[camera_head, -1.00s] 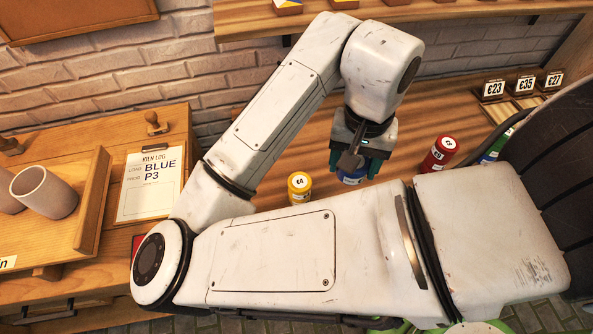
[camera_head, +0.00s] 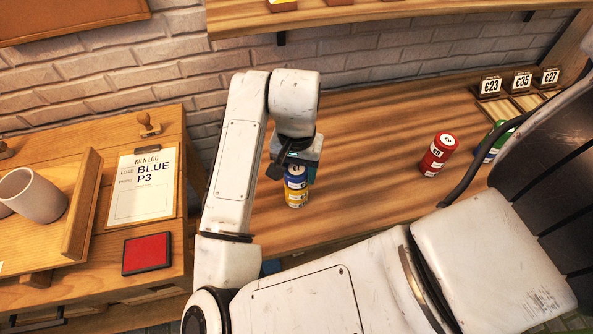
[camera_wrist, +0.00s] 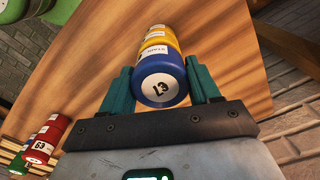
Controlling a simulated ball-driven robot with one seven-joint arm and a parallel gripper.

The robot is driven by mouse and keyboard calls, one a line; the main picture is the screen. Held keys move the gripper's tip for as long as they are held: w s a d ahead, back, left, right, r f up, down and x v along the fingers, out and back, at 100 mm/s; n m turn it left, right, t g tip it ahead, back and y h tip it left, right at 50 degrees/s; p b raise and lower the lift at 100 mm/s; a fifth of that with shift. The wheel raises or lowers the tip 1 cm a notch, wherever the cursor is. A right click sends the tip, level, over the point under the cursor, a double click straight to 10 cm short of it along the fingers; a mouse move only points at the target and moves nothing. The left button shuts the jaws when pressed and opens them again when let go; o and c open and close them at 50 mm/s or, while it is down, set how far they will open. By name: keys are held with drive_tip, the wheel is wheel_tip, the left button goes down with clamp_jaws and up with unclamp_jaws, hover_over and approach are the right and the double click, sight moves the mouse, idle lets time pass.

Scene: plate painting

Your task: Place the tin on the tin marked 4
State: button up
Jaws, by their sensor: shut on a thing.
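My gripper (camera_head: 297,165) points down over the table and is shut on a blue tin (camera_head: 296,182). In the wrist view the blue tin (camera_wrist: 160,84) sits between the teal fingers, its numbered lid facing the camera. A yellow tin (camera_head: 296,199) stands upright on the table directly under the blue one; its lid, which read 4 earlier, is now hidden. The yellow tin (camera_wrist: 158,40) also shows beyond the blue one in the wrist view. The two look lined up and touching or nearly so; I cannot tell whether any gap is left.
Price cards (camera_head: 522,81) are at the back right. A clipboard (camera_head: 143,187), a red pad (camera_head: 147,253) and a cup (camera_head: 36,194) are on the left bench. The table between is clear.

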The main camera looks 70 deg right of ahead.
sight(297, 168)
drive_tip(key=shift+f, duration=0.35)
drive_tip(key=shift+f, duration=0.2)
drive_tip(key=o, duration=1.1)
drive_tip(key=shift+o, duration=0.2)
wheel_tip(297, 168, up, 12)
drive_tip(key=p, duration=0.2)
drive_tip(key=shift+r, duration=0.2)
